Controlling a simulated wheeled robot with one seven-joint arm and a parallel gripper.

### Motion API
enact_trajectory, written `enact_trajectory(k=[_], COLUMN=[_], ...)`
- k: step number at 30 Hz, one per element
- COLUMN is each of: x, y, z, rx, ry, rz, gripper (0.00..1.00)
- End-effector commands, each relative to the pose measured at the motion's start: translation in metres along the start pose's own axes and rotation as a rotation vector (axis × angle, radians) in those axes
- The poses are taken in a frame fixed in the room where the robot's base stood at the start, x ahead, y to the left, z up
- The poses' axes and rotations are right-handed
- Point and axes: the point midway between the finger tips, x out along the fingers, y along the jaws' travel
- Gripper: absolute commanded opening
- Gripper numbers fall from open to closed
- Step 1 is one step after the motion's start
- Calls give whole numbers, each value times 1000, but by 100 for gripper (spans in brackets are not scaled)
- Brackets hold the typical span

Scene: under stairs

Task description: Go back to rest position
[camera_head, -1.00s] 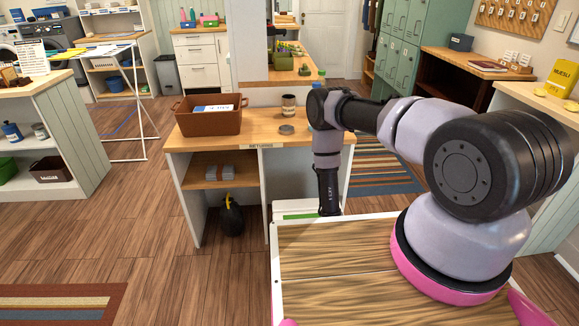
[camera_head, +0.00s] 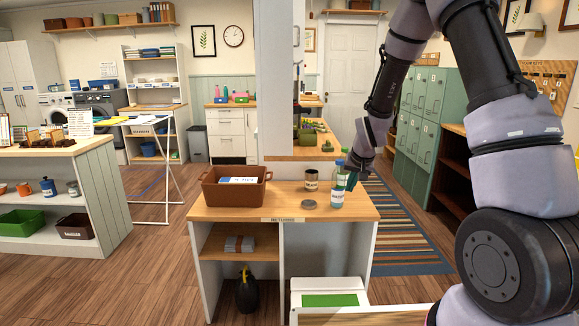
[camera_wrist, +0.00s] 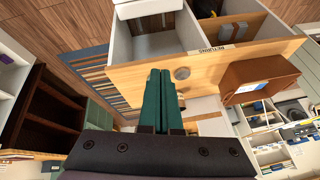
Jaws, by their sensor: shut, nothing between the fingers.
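My gripper (camera_head: 351,181) hangs at the end of my raised arm, over the right side of the returns counter (camera_head: 232,212). In the wrist view its two teal fingers (camera_wrist: 160,100) lie side by side, shut and empty. In the head view the fingertips overlap a clear bottle with a blue cap (camera_head: 337,199); I cannot tell whether they touch it. The bottle stands upright on the counter. The counter also shows in the wrist view (camera_wrist: 215,66), beyond the fingers.
A brown bin (camera_head: 234,194), a dark tin (camera_head: 311,180) and a round lid (camera_head: 309,205) share the counter. A white box with a green panel (camera_head: 329,299) is in front. Green lockers (camera_head: 420,115) stand at the right, a shelf unit (camera_head: 105,185) at the left.

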Motion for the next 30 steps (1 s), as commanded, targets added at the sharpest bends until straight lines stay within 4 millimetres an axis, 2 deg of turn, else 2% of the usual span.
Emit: enact_trajectory(k=[1, 4, 8, 12, 14, 18, 24, 30], x=[-32, -86, -153, -221, -248, -306, -370, -400], y=[0, 2, 7, 14, 18, 28, 41, 49], z=[-9, -15, -13, 0, 9, 36, 86, 122], rx=[11, 29, 51, 73, 82, 102, 127, 141], ry=[16, 27, 41, 58, 64, 80, 102, 113], rz=[-9, -22, -38, -58, -66, -85, -112, -130], gripper=[0, 0, 0, 0, 0, 0, 0, 0])
